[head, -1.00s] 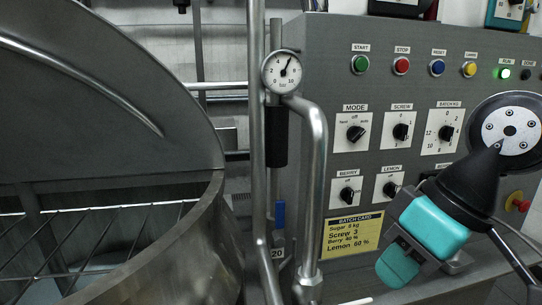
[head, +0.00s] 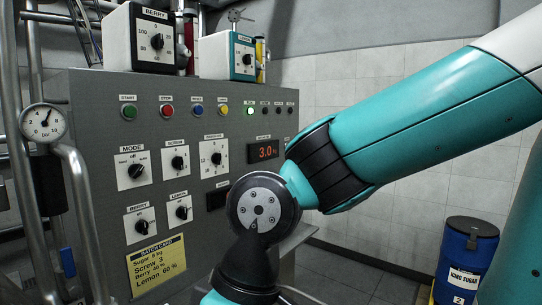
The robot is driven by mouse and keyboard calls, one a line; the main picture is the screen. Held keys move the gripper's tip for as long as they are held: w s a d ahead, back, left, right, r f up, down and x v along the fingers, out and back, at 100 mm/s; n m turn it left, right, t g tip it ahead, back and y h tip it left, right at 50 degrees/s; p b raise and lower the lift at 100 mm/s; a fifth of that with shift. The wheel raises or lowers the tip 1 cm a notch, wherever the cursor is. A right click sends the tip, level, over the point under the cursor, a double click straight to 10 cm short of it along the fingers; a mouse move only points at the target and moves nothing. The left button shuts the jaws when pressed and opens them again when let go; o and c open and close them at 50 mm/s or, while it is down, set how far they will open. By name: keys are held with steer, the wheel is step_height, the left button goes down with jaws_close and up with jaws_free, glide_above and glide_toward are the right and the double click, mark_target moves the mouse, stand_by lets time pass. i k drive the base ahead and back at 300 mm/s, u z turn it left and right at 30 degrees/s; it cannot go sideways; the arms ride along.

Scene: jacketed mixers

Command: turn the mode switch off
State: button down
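The mode switch (head: 136,170) is a black knob on a white plate marked hand, off and auto, at the left of the grey control panel (head: 95,105). Off is at the top of its plate. The knob seems to point to the upper right, toward the auto side, though it is small in view. Nothing covers it. My teal and black arm comes in from the right and bends down at a round grey joint in front of the panel's lower right. My gripper is below the picture's bottom edge, so its opening is hidden.
The screw (head: 176,162) and batch knobs (head: 216,158) are right of the mode switch; the berry (head: 141,226) and lemon knobs (head: 182,211) are below. Pipes and a gauge (head: 43,122) stand close at left. A blue drum (head: 466,250) stands at lower right.

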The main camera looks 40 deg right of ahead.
mark_target(134, 171)
steer(key=k, duration=0.6)
steer(key=u, duration=0.75)
steer(key=i, duration=0.6)
steer(key=z, duration=1.65)
steer(key=i, duration=0.5)
steer(key=z, duration=0.05)
